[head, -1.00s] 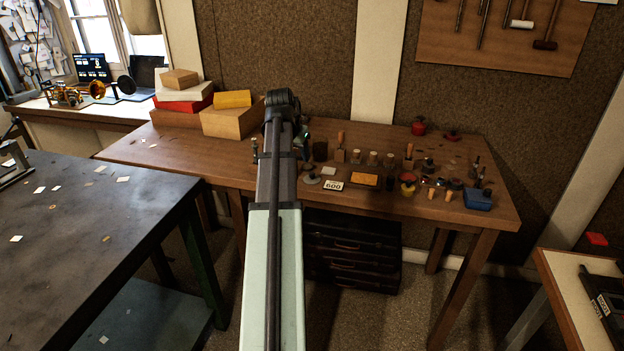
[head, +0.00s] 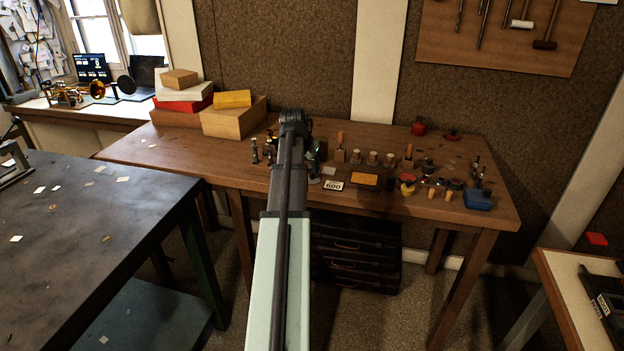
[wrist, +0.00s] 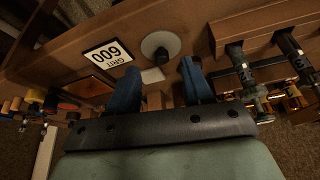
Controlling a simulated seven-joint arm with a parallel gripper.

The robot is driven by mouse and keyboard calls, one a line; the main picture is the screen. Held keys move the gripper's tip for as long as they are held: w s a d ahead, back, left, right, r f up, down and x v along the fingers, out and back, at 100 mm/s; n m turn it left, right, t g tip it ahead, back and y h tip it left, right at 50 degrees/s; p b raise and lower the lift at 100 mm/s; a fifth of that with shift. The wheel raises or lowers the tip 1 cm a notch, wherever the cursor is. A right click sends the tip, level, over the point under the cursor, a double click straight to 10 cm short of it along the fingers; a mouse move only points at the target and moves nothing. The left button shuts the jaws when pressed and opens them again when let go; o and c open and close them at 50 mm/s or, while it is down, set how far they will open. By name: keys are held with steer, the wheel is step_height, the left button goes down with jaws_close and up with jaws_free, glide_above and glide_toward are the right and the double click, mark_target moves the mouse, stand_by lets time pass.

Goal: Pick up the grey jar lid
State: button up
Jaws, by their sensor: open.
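A round grey lid (wrist: 161,44) with a dark knob lies flat on the wooden bench, just beyond my fingertips in the wrist view. In the head view the lid (head: 314,181) is mostly hidden by my arm, with only its edge showing. My gripper (wrist: 159,66) is open and empty, its two blue fingers apart and pointing toward the lid. The lid lies roughly in line with the gap between the fingers and is not held. The height of the fingertips above the bench is hard to tell.
The "600 GRIT" card (head: 333,186) and an orange block (head: 365,179) lie beside the lid. A pale square (wrist: 152,75) shows between the fingers. Small upright fittings (wrist: 250,88) stand on the other side. Cardboard boxes (head: 233,118) are at the back left; jars and tools crowd the right.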

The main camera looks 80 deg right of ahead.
mark_target(312, 173)
steer(key=x, duration=0.4)
steer(key=shift+d, duration=0.4)
steer(key=shift+d+f, duration=0.2)
steer(key=shift+f, duration=0.2)
jaws_close()
